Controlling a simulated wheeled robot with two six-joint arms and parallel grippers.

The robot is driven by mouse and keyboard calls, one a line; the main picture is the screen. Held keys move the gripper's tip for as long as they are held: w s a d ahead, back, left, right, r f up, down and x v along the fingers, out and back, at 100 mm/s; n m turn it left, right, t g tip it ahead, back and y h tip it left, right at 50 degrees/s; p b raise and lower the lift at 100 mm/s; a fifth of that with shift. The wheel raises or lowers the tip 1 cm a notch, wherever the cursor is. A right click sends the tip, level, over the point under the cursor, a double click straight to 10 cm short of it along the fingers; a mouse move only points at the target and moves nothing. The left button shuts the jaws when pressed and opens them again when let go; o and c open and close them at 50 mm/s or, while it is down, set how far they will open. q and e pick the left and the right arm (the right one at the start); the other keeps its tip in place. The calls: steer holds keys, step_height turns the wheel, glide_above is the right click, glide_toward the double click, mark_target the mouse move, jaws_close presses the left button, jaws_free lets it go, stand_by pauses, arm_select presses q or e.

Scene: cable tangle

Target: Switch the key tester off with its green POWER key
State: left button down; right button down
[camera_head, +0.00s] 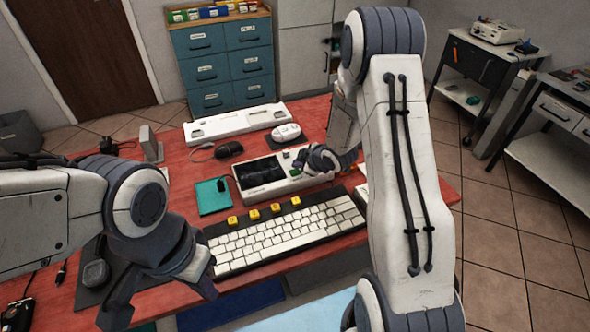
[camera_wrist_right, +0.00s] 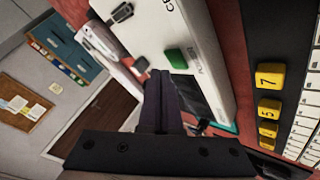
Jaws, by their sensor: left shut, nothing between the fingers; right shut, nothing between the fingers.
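The key tester (camera_head: 262,172) is a white box with a dark screen, lying on the red table behind the keyboard. In the right wrist view its white face (camera_wrist_right: 150,22) fills the upper middle, with the green POWER key (camera_wrist_right: 176,58) and lettering beside it. My right gripper (camera_wrist_right: 160,73) is shut and empty, its fingertips just short of the green key in that view; I cannot tell whether they touch it. In the head view the right gripper (camera_head: 299,166) is over the tester's right part. My left gripper (camera_head: 117,312) is shut and empty at the front left.
A white keyboard (camera_head: 285,234) lies in front of the tester, with several yellow keycaps (camera_head: 254,215) along its back edge. A green pad (camera_head: 213,197), a black mouse (camera_head: 229,149), a white mouse (camera_head: 286,132) and a long white unit (camera_head: 236,122) lie around and behind the tester.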

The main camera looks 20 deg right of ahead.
mark_target(298, 173)
steer(key=shift+r, duration=0.1)
step_height(298, 173, up, 6)
steer(key=p, duration=0.4)
steer(key=shift+p, duration=0.4)
stand_by(0.3)
steer(key=s+a+r+m+g+h, duration=0.1)
steer(key=s+a+r+m+g, duration=0.15)
steer(key=s+a+r, duration=0.85)
steer(key=s+a+r+g, duration=0.1)
steer(key=s+a+g, duration=0.1)
steer(key=s, duration=0.6)
steer(key=s+a+r+m+g, duration=0.1)
steer(key=s+a+g, duration=0.1)
steer(key=s, duration=0.6)
steer(key=s+a+r+m+g, duration=0.1)
steer(key=s+a+g, duration=0.1)
steer(key=s, duration=0.6)
steer(key=shift+s+a+r, duration=0.35)
steer(key=shift+a, duration=0.4)
